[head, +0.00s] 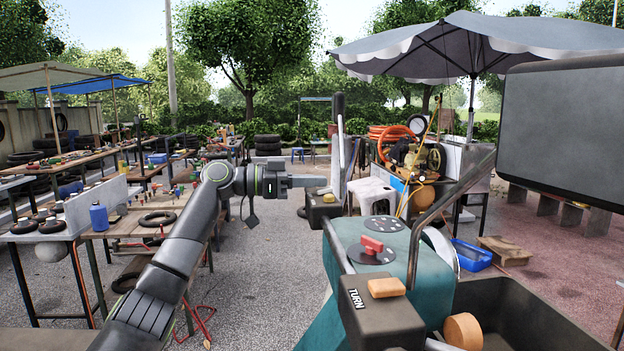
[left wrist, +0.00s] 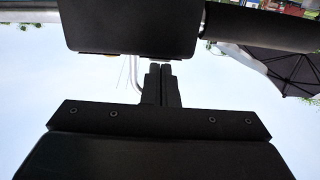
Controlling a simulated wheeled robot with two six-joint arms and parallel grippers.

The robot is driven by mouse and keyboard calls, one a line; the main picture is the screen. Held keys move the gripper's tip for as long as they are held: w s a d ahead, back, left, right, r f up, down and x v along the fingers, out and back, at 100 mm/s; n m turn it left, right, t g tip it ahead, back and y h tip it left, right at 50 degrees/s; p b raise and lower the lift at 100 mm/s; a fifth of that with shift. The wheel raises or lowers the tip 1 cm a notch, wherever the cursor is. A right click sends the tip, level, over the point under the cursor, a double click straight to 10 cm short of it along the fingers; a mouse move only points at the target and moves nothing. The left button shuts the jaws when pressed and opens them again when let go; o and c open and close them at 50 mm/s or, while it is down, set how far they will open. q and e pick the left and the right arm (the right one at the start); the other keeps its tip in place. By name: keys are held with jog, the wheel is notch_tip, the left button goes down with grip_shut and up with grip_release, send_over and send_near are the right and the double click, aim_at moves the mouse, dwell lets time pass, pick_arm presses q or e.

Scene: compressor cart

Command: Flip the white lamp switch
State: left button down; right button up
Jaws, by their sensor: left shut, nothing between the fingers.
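My left gripper (head: 311,181) reaches in from the left and points right, its fingers shut and empty. In the left wrist view the shut fingertips (left wrist: 160,70) sit close to the edge of a dark box (left wrist: 130,25); I cannot tell whether they touch it. In the head view a tall white upright piece (head: 341,155) stands just right of the fingertips, by a small black box (head: 323,211) with a yellow top. I cannot make out for certain which part is the white lamp switch. My right gripper is not in view.
A teal machine (head: 378,239) with a red knob (head: 372,244) and a TURN-marked dark box (head: 379,312) stands at front right. A compressor (head: 415,160), white stool (head: 374,189) and grey umbrella (head: 475,45) are behind. Cluttered tables stand left. Open gravel lies between.

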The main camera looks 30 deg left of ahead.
pick_arm(q)
jog(key=shift+w+d+r+g+y+p, duration=0.15)
jog(key=shift+g+y+p, duration=0.3)
jog(key=shift+p, duration=0.65)
jog(key=shift+f, duration=0.35)
jog(key=shift+s+a+b, duration=0.3)
jog(key=shift+a+b, duration=0.1)
jog(key=shift+b, duration=0.2)
jog(key=b+v, duration=0.5)
jog(key=v, duration=1.1)
jog(key=shift+s+r, duration=0.2)
jog(key=shift+s, duration=0.05)
